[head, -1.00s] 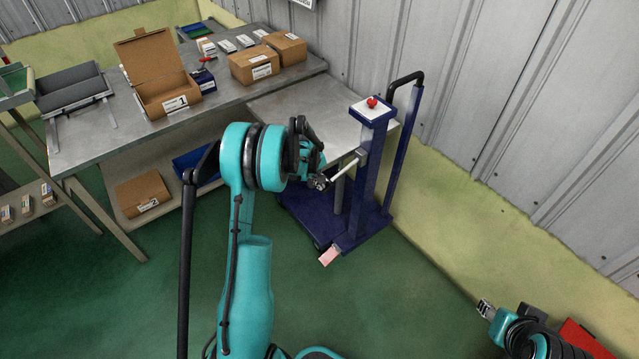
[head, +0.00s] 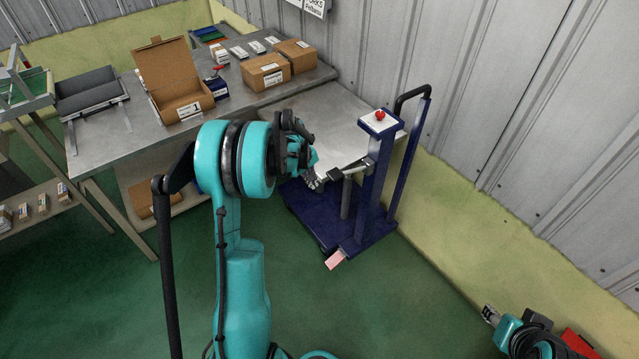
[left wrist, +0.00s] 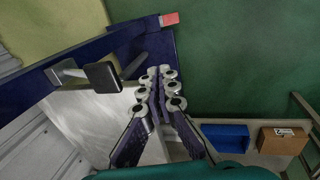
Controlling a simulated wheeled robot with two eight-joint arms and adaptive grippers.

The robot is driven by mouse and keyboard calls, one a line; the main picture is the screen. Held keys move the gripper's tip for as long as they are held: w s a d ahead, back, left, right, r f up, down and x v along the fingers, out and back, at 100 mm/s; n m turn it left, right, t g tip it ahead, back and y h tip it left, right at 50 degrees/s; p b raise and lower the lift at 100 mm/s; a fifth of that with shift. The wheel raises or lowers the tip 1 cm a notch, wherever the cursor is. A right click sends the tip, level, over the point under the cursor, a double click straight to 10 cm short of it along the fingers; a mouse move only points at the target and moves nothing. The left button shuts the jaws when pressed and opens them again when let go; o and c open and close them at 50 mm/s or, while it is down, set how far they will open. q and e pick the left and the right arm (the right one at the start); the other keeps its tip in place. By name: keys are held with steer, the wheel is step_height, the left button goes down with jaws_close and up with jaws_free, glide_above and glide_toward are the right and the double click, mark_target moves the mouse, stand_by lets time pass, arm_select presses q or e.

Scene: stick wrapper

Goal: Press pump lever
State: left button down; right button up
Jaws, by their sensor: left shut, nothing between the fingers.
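The pump lever (head: 348,170) sticks out to the left from the blue column (head: 374,190) of a lift cart. Its black grip (left wrist: 103,77) shows large in the left wrist view. My left gripper (head: 312,183) is shut and empty, beside and slightly below the grip in the head view. In the left wrist view its fingertips (left wrist: 161,72) are right of the grip with a small gap. My right gripper (head: 489,315) is at the lower right, far from the lever, too small to read.
The cart has a red knob (head: 380,115) on top, a grey platform (head: 320,117) and a pink pedal (head: 335,260). A workbench (head: 110,150) with cardboard boxes (head: 265,72) stands behind. A corrugated wall (head: 500,90) is at the right. Green floor in front is clear.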

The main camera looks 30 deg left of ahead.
arm_select(q)
steer(key=shift+s+a+r, duration=0.25)
steer(key=shift+s+r, duration=0.35)
steer(key=shift+r, duration=0.35)
arm_select(e)
steer(key=shift+s+r, duration=0.1)
steer(key=shift+r, duration=0.25)
